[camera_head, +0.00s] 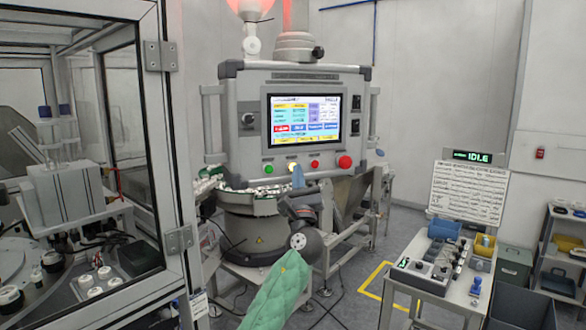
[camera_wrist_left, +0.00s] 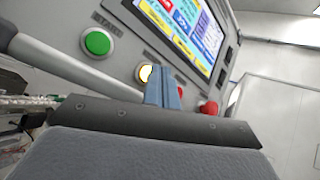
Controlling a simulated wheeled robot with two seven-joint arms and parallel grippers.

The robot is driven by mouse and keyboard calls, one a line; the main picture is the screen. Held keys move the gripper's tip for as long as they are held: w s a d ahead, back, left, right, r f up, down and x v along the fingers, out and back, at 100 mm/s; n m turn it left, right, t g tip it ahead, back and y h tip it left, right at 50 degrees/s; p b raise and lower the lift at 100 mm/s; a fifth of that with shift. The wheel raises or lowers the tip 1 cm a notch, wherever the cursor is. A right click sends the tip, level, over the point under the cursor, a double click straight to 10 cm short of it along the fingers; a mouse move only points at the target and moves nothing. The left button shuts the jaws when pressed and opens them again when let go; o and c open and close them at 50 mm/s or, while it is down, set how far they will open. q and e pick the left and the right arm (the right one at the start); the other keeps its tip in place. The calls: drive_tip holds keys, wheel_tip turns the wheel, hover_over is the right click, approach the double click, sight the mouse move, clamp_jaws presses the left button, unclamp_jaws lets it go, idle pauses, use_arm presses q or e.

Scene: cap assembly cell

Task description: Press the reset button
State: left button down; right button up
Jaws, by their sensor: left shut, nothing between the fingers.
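The control panel (camera_head: 240,145) carries a row of buttons under its screen. They are a green button (camera_head: 268,169), a lit yellow-white button (camera_head: 292,166), a red button (camera_head: 314,164) and a larger red mushroom button (camera_head: 345,161). The green button (camera_wrist_left: 98,42) is to the left. My right gripper is out of view.
The panel's screen (camera_head: 304,119) is on. A metal bowl feeder (camera_head: 255,230) stands below the panel. A glazed machine enclosure (camera_head: 160,120) fills the left. A bench (camera_head: 440,297) with a control box and bins stands at right, under a sign reading IDLE (camera_head: 472,157).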

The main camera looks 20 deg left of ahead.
use_arm(q)
drive_tip(key=shift+w, duration=0.1)
drive_tip(key=shift+w+a, duration=0.2)
drive_tip(key=shift+a, duration=0.1)
idle(0.4)
drive_tip(key=shift+s+d, duration=0.1)
drive_tip(key=shift+d, duration=0.05)
drive_tip(key=shift+s+d, duration=0.2)
drive_tip(key=shift+s, duration=0.05)
idle(0.4)
drive_tip(key=s+d+p, duration=0.1)
drive_tip(key=s+d, duration=0.3)
drive_tip(key=shift+s, duration=0.2)
idle(0.4)
idle(0.6)
